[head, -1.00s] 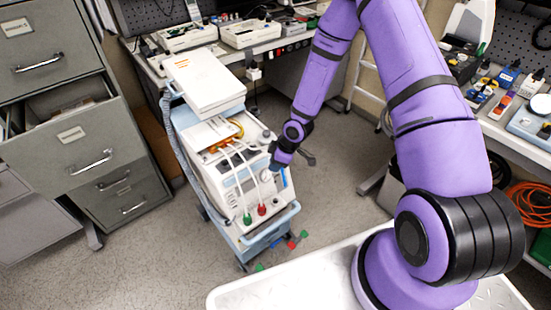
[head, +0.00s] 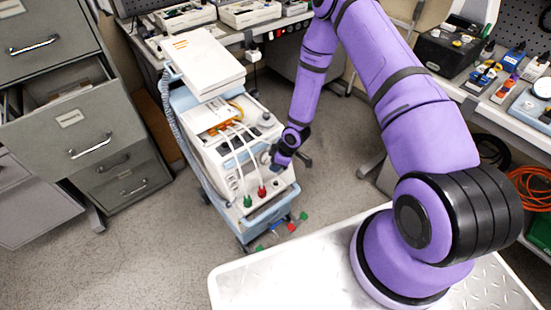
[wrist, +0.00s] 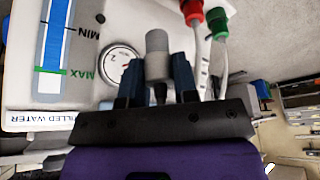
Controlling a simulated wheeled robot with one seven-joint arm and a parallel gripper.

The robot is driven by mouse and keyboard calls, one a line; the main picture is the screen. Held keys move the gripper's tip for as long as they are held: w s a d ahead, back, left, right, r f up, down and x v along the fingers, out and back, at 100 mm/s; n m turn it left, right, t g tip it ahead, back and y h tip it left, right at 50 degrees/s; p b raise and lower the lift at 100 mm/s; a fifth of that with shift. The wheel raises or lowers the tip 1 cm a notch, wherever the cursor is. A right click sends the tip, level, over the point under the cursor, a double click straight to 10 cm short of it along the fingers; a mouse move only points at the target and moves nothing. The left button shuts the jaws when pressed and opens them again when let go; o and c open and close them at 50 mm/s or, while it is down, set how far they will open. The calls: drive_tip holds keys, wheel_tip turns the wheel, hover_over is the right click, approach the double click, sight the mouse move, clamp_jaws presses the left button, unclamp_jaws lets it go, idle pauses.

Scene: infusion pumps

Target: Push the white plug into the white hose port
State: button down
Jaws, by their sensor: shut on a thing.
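My gripper (head: 275,165) is at the right side of the front of a white and pale-blue device on a cart (head: 236,172). In the wrist view my gripper (wrist: 158,75) has its two blue fingers closed on a whitish-grey plug (wrist: 157,45). The plug's far end points toward the device's white panel, next to a round gauge (wrist: 118,62). I cannot tell whether the plug touches the panel. The white hose port cannot be made out; the plug and fingers may hide it.
A red plug (wrist: 191,12) and a green plug (wrist: 219,26) with white hoses are close by, right of my gripper in the wrist view. A grey filing cabinet (head: 75,110) stands left of the cart. Workbenches stand behind and right.

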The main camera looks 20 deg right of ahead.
hover_over(276, 180)
drive_tip(key=s, duration=0.1)
drive_tip(key=shift+s+a+f, duration=0.1)
drive_tip(key=shift+a+f, duration=0.1)
drive_tip(key=shift+f, duration=1.55)
drive_tip(key=shift+s+a+f, duration=0.1)
drive_tip(key=shift+a+f, duration=0.05)
drive_tip(key=shift+f, duration=1.6)
drive_tip(key=shift+f, duration=1.25)
drive_tip(key=shift+s+f, duration=0.1)
drive_tip(key=shift+f, duration=0.45)
drive_tip(key=c, duration=0.8)
unclamp_jaws()
drive_tip(key=v, duration=1.1)
drive_tip(key=shift+r, duration=0.15)
